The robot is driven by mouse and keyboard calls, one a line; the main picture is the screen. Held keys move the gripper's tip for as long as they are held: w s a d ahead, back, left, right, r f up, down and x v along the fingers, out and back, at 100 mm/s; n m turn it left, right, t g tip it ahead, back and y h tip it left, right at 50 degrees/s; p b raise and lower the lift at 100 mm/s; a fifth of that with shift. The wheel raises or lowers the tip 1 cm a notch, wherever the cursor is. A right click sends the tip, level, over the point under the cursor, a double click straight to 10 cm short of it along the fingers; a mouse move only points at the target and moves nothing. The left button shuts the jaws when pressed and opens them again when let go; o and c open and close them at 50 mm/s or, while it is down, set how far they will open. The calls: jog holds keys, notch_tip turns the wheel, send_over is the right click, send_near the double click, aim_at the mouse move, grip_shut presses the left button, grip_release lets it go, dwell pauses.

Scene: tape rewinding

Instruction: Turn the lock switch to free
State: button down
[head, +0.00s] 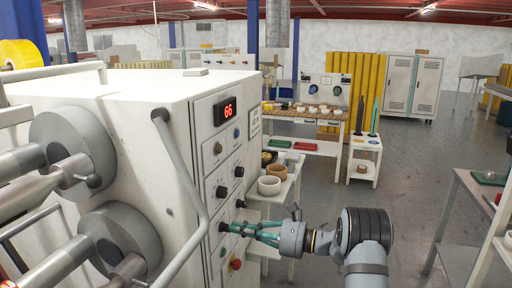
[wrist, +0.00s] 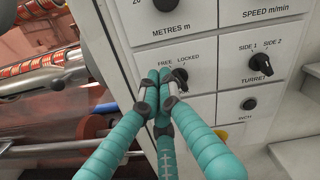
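The lock switch (wrist: 180,74) is a small black knob on the white panel, under the words FREE and LOCKED in the wrist view. In the head view the switch (head: 222,227) is a dark spot at the end of my fingers. My gripper (wrist: 158,76) has teal fingers with their tips drawn together, just left of the knob's visible part. It also shows in the head view (head: 232,229), reaching left to the panel face. The fingers hide the knob's left side and part of the label, so I cannot tell its setting or whether they touch it.
A turret knob (wrist: 260,63) marked SIDE 1 and SIDE 2 is to the right on the panel. A red button (head: 236,264) sits low on the cabinet. A bent grey handrail (head: 183,190) stands left of the panel.

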jog(key=shift+w+v, duration=0.2)
jog(key=shift+v, duration=1.6)
jog(key=shift+d, duration=0.15)
